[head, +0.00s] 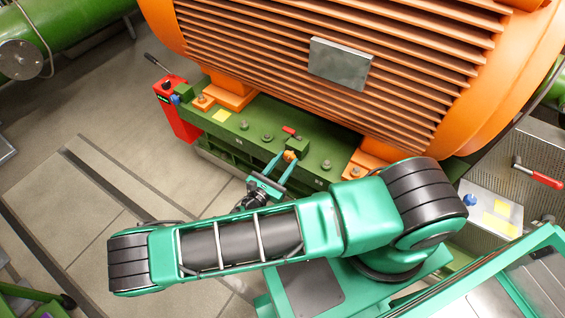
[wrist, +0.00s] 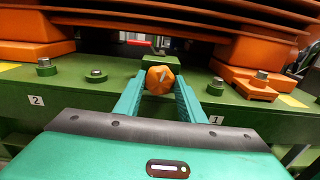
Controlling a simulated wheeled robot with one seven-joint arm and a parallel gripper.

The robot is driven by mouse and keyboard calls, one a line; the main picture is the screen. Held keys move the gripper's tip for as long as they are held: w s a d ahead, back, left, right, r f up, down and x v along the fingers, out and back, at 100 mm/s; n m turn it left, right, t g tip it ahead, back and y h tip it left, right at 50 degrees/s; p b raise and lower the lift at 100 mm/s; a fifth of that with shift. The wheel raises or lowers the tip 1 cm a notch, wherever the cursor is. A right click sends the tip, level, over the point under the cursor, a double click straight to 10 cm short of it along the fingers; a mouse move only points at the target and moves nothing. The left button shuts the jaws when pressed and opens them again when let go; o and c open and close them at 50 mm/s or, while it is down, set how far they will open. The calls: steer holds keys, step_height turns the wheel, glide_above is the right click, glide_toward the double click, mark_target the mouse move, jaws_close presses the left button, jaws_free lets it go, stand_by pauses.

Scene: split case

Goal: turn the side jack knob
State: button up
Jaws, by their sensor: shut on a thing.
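The side jack knob (wrist: 161,79) is a small orange faceted knob with a pale pointer mark on its face. It sits at the front of a green block on the green base rail, below the finned orange motor. In the head view the knob (head: 290,156) shows between the fingertips. My gripper (wrist: 159,86) reaches in from the front with a teal finger on each side of the knob, shut on it. In the head view my gripper (head: 284,163) extends from my arm to the rail. The knob's shaft behind it is hidden.
The green rail (head: 240,125) carries several bolts and labels "1" and "2". Orange motor feet (wrist: 255,75) stand on both sides. The finned motor (head: 420,80) overhangs above. A red box (head: 176,115) with a lever stands at left. Floor at left is mostly clear.

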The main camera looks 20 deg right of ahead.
steer(key=m, duration=0.4)
steer(key=shift+d+m, duration=0.1)
steer(key=shift+m, duration=0.2)
steer(key=shift+s+d+m, duration=0.1)
steer(key=shift+m, duration=1.8)
steer(key=shift+f, duration=0.1)
steer(key=o, duration=1)
steer(key=shift+o, duration=0.2)
steer(key=shift+s+a, duration=0.1)
steer(key=shift+a, duration=0.2)
steer(key=v, duration=1)
